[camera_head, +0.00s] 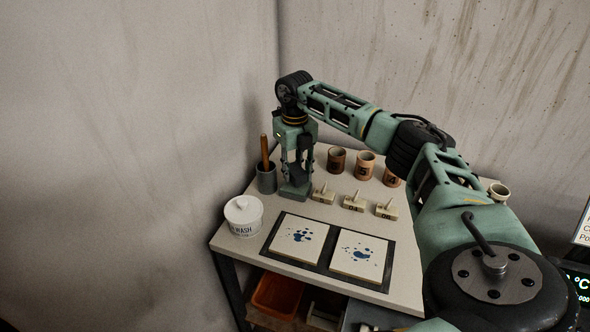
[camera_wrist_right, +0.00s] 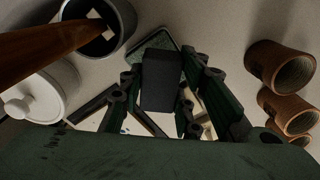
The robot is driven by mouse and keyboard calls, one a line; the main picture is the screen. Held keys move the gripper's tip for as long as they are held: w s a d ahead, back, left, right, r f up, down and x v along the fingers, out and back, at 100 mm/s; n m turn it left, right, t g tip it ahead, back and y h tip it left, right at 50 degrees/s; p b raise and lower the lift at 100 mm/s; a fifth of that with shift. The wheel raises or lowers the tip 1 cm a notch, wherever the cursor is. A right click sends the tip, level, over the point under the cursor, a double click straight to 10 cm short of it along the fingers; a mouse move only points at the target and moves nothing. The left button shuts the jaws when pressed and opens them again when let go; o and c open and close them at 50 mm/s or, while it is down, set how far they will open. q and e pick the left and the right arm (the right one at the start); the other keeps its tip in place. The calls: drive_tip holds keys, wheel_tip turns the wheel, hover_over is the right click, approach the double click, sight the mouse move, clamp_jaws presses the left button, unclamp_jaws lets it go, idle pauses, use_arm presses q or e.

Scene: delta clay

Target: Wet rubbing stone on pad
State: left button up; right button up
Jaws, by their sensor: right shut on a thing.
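My right gripper (camera_head: 298,172) points down at the back left of the table, beside a grey cup. It is shut on the rubbing stone, a dark block (camera_wrist_right: 160,82) that shows between the fingers in the right wrist view. The fingers hide most of the stone in the head view. My left gripper is not in view.
The grey cup (camera_head: 266,182) holds a wooden-handled tool (camera_head: 264,152). A white lidded wash tub (camera_head: 243,217) stands in front. Several small numbered blocks (camera_head: 353,204) and terracotta cups (camera_head: 365,168) are to the right. Two blue-spotted tiles lie on a dark mat (camera_head: 324,269). Walls rise behind.

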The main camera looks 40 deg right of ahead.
sight(295, 168)
drive_tip(key=shift+r+p, duration=1.85)
drive_tip(key=shift+r, duration=0.55)
drive_tip(key=shift+f, duration=0.1)
